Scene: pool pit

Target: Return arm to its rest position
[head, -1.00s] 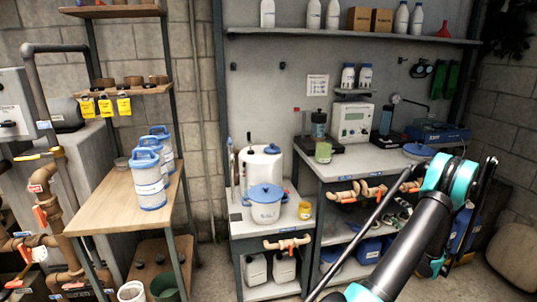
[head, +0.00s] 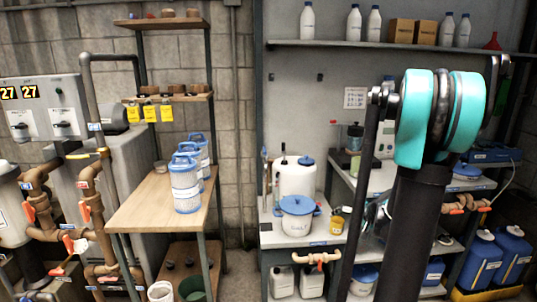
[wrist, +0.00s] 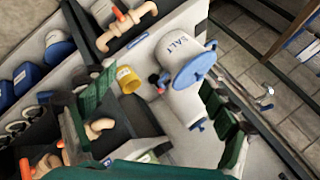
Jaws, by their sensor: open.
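My arm (head: 412,225) stands upright at the right of the head view, folded at its teal elbow joint (head: 440,115). In the head view the forearm comes down towards me and I cannot make out the fingers. In the wrist view my gripper (wrist: 155,88) shows its dark green fingers spread wide with nothing held between them. Beyond the fingers lie a white bucket marked SALT (wrist: 183,58) with a blue lid and a small yellow jar (wrist: 128,79). They are apart from the fingers as far as I can tell.
The salt bucket (head: 297,222) stands on a low bench in the head view. Blue-white filter cartridges (head: 186,185) stand on a wooden shelf (head: 140,205). Brown pipes with orange valves (head: 92,200) are at the left. Blue jugs (head: 495,255) stand low at the right.

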